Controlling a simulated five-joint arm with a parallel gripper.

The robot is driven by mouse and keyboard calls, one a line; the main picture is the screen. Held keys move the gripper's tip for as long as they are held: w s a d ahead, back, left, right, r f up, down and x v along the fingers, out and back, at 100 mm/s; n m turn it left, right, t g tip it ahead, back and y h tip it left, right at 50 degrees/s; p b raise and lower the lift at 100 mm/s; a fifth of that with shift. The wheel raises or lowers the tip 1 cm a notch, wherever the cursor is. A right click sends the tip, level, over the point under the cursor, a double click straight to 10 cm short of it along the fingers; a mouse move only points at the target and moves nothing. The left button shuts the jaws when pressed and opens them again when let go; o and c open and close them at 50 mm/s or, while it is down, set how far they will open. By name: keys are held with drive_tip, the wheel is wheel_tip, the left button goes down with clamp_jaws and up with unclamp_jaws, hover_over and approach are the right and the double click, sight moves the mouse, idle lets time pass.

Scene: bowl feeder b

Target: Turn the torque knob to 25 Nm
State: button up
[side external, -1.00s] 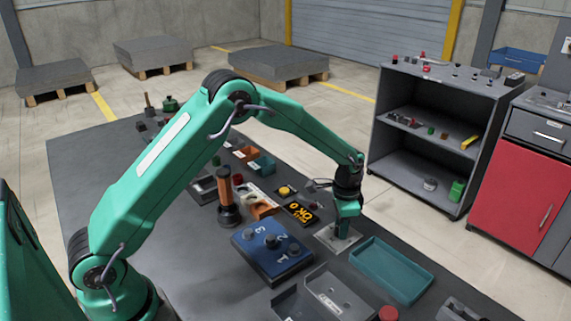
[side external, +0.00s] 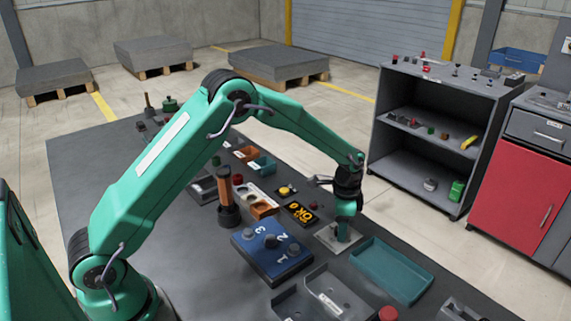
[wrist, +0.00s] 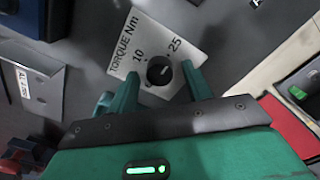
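My gripper (wrist: 160,69) is open, one green finger on each side of the knob, with a visible gap at each side. In the side view my gripper (side external: 345,236) points down low over the plate (side external: 327,239) and hides the knob.
A teal tray (side external: 415,293) lies right of the plate. A grey bin (side external: 318,283) and a red button (side external: 388,313) are in front.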

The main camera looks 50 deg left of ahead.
idle(0.3)
wheel_tip(320, 180, up, 7)
drive_tip(key=shift+f, duration=0.1)
drive_tip(key=shift+r, duration=0.5)
idle(0.4)
drive_tip(key=shift+s+r, duration=0.1)
drive_tip(key=shift+r, duration=0.15)
drive_tip(key=s+a+r+n+t, duration=0.3)
drive_tip(key=s+a+r+n, duration=0.1)
drive_tip(key=s+r, duration=1.05)
drive_tip(key=s+a+n+t, duration=0.1)
drive_tip(key=s+n, duration=0.1)
drive_tip(key=s, duration=0.6)
drive_tip(key=s+a+r+n+t, duration=0.1)
drive_tip(key=s+n, duration=0.2)
drive_tip(key=s, duration=0.5)
drive_tip(key=shift+a+t, duration=0.25)
drive_tip(key=shift+t, duration=0.05)
